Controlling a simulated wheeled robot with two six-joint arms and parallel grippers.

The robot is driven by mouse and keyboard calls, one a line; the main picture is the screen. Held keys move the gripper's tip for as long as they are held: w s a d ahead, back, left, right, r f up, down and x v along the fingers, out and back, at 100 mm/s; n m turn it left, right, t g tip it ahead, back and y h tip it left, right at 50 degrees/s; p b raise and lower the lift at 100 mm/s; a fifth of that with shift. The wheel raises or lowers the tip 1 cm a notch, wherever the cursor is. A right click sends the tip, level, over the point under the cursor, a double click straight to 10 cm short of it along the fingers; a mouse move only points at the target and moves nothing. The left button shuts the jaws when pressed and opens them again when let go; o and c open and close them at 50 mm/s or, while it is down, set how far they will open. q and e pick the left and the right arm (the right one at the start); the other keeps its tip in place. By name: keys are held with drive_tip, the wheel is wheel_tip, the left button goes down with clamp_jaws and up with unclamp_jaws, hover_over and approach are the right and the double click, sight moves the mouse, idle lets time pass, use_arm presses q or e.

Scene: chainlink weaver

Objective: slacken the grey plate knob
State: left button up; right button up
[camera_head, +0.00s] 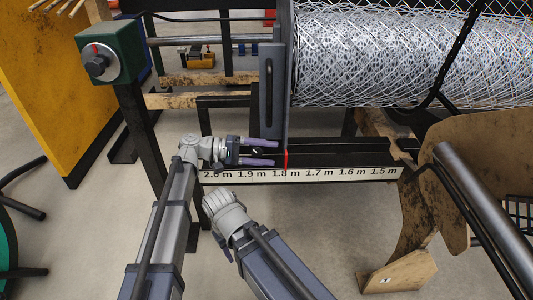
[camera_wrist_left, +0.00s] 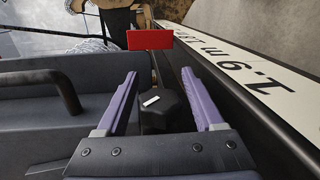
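The knob (camera_wrist_left: 165,108) is dark and many-sided with a white mark on top. It sits between the two purple fingers of my left gripper (camera_wrist_left: 159,76) in the wrist view, with a gap visible on each side. In the head view the small dark knob (camera_head: 257,151) also shows between the fingers of my left gripper (camera_head: 277,152), which is open and points right. The grey upright plate (camera_head: 268,90) with a long slot stands just beyond. My right arm reaches in from below, but its fingers do not show.
A white ruler strip (camera_head: 300,174) runs along the rail, with a red pointer (camera_head: 286,160) near 1.8 m. A green box (camera_head: 112,52) with a dial is at upper left. A mesh roll (camera_head: 390,55) fills the upper right. A wooden panel (camera_head: 460,160) stands at right.

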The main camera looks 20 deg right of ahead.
use_arm(q)
drive_tip(key=shift+o, duration=0.4)
drive_tip(key=p+v, duration=0.1)
drive_tip(key=v, duration=0.6)
drive_tip(key=shift+a, duration=0.35)
drive_tip(key=shift+w+r, duration=0.1)
drive_tip(key=shift+w, duration=0.05)
drive_tip(key=shift+r, duration=0.1)
